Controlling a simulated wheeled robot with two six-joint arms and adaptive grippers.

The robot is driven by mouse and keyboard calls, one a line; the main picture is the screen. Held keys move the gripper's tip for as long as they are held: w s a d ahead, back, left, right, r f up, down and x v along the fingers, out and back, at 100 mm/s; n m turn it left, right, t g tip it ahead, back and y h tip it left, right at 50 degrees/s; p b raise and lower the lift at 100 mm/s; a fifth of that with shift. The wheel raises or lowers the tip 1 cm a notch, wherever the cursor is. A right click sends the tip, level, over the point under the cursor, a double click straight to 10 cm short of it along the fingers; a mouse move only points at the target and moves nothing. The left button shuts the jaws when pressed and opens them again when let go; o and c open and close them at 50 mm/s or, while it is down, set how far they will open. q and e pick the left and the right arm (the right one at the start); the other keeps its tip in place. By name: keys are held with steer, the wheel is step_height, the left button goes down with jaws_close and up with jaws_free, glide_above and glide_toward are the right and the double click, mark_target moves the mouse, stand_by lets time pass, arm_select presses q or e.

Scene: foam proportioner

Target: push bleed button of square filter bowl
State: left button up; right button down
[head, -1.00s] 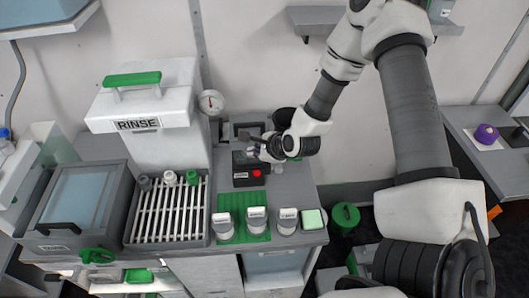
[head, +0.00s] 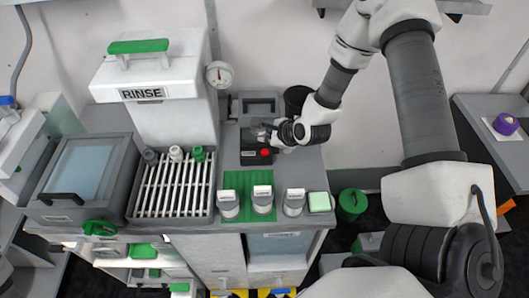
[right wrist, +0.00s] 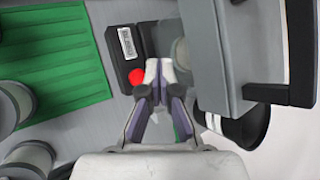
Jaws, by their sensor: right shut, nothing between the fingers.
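My right gripper (head: 262,132) is at the back of the bench, its arm coming in from the upper right. It also shows in the right wrist view (right wrist: 158,68), with the fingertips together and empty. Just beside it is a black box with a label (right wrist: 126,42) and a red button (right wrist: 137,77); the button also shows in the head view (head: 266,152). A grey square-edged unit (head: 258,104) stands behind the gripper. The fingertips' contact with anything is unclear. My left gripper is not in view.
A green mat (head: 232,180) with white-topped bottles lies in front of the black box. A slatted rack (head: 173,190) and a white RINSE tank (head: 158,65) stand to the left. A dark round container (head: 297,98) is close behind my right wrist.

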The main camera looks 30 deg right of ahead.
mark_target(266, 152)
steer(key=f+b, duration=0.2)
steer(key=f, duration=0.2)
steer(key=shift+w+d+b, duration=0.2)
steer(key=shift+d+b, duration=0.05)
steer(key=shift+b, duration=0.15)
steer(key=shift+s+a+r, duration=0.1)
steer(key=shift+a+r, duration=0.05)
stand_by(0.7)
steer(key=shift+f+b, duration=0.5)
steer(key=shift+b, duration=0.05)
steer(key=shift+f+b, duration=0.4)
steer(key=shift+b, duration=0.2)
stand_by(0.4)
stand_by(0.4)
steer(key=shift+r+p, duration=0.5)
steer(key=shift+r, duration=0.35)
